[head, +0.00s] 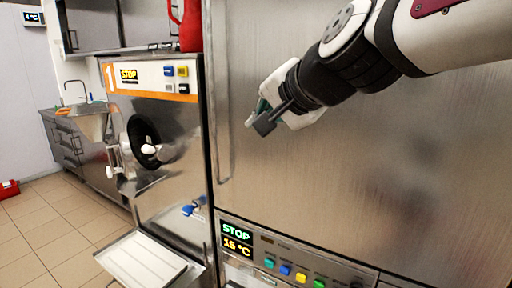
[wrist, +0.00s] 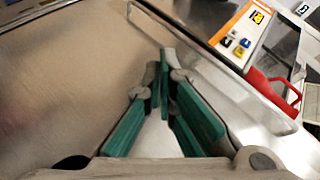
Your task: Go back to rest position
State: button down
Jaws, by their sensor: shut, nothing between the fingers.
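My gripper (head: 258,122) hangs in front of the large steel door at the upper middle of the head view, its fingers pointing down and left. It is empty. In the wrist view, my green-padded fingers (wrist: 167,62) come together at their tips. My white and black arm reaches in from the upper right of the head view. The gap between the fingers and the steel door (head: 400,150) cannot be judged exactly.
Batch freezer 1 (head: 158,130) stands left, with a round black hatch, a blue tap and a white tray (head: 145,262) below. A red jug (head: 190,25) sits on top. A control panel (head: 290,262) reads STOP, 15 °C. Tiled floor (head: 50,225) is open at left.

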jog(key=s+d+f+n+g+h, duration=0.2)
jog(key=s+d+f, duration=0.6)
jog(key=s, duration=0.4)
jog(key=s+d+f+n+g+h, duration=0.3)
jog(key=s+d+f, duration=0.6)
jog(key=s, duration=0.3)
jog(key=shift+s+d+f+n+g+h, duration=0.3)
jog(key=shift+d+n+g, duration=0.4)
jog(key=shift+n+g, duration=0.1)
